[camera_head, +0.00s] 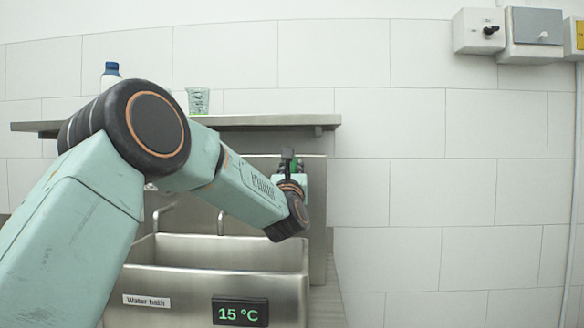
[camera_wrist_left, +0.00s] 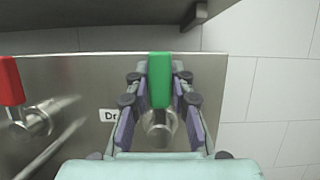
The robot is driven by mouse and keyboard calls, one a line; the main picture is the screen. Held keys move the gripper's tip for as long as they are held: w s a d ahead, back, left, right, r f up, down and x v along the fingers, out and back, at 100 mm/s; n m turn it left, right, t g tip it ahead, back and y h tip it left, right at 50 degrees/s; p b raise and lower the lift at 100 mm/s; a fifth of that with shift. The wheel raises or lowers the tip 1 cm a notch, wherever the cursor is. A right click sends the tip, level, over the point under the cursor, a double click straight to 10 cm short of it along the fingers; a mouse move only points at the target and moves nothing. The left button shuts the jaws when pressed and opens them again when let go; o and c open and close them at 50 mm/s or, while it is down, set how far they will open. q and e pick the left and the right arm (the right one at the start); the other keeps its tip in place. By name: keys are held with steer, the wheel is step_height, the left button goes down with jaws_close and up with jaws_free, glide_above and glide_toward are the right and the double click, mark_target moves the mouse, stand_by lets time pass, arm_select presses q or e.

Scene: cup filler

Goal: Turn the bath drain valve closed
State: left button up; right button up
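The drain valve has a green handle (camera_wrist_left: 159,80) that stands upright in the left wrist view, above a metal valve body (camera_wrist_left: 158,128). A partly hidden label beginning "Dr" (camera_wrist_left: 107,115) is beside it. My left gripper (camera_wrist_left: 161,85) has one finger on each side of the green handle. The fingers are close to it, but I cannot tell whether they touch it. In the head view the left gripper (camera_head: 289,165) is at the metal panel behind the bath, largely hidden by its own wrist. My right gripper is not in view.
A red-handled valve (camera_wrist_left: 10,82) is left of the green one. A shelf (camera_head: 270,120) overhangs the panel and carries a clear cup (camera_head: 198,101) and a bottle (camera_head: 111,72). The steel water bath (camera_head: 180,282), with its 15 °C display (camera_head: 240,312), is below my arm.

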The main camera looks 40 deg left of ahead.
arm_select(q)
steer(key=o, duration=0.4)
steer(key=shift+s+a, duration=0.1)
steer(key=shift+o, duration=0.2)
steer(key=shift+r, duration=0.1)
steer(key=v, duration=1.2)
